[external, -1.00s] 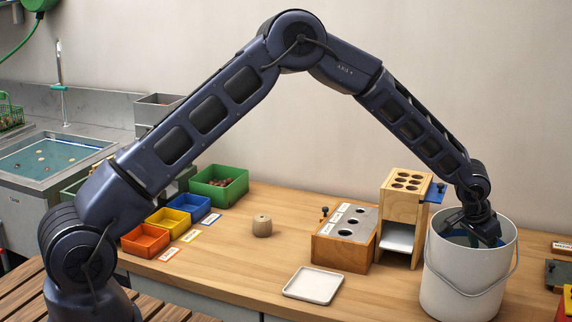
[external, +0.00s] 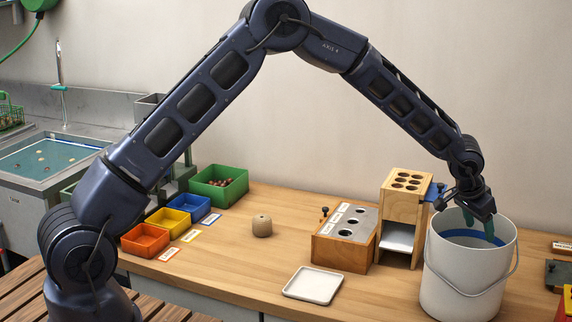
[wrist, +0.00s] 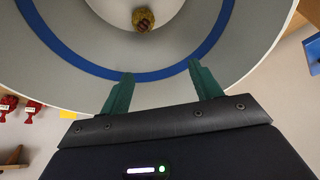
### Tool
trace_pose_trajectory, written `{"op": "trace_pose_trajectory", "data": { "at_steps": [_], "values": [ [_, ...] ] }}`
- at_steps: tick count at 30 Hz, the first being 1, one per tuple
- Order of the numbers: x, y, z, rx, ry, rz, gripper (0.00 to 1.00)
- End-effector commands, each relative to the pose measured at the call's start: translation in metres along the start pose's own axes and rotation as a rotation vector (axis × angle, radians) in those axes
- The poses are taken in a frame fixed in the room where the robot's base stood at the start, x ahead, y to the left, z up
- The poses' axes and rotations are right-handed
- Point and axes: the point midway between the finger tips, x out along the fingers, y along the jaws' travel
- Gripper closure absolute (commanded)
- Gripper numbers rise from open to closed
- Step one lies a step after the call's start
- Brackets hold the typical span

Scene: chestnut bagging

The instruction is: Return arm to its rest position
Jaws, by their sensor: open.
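My gripper (external: 476,216) is open and empty, just above the rim of the white bucket (external: 465,275) at the right of the external view. Its green fingers point down toward the bucket's mouth. In the wrist view my gripper (wrist: 160,88) shows its two fingers spread apart. Below them is the inside of the bucket (wrist: 60,70), with a blue ring around it. A round yellowish-brown thing (wrist: 143,19) lies at the bucket's bottom, apart from the fingers.
A wooden stand with holes (external: 405,205) and a block with a grey top (external: 345,250) stand left of the bucket. Space above the table is open.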

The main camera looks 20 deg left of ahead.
Motion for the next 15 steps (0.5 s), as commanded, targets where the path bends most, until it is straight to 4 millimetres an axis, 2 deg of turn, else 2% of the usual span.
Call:
{"op": "trace_pose_trajectory", "data": {
  "at_steps": [1, 8, 15],
  "values": [
    [-0.020, -0.013, -0.003, -0.005, 0.010, -0.014, 0.37],
    [-0.089, -0.070, 0.008, -0.039, 0.006, -0.074, 0.37],
    [-0.171, -0.134, 0.035, -0.090, -0.008, -0.142, 0.37]
  ]
}}
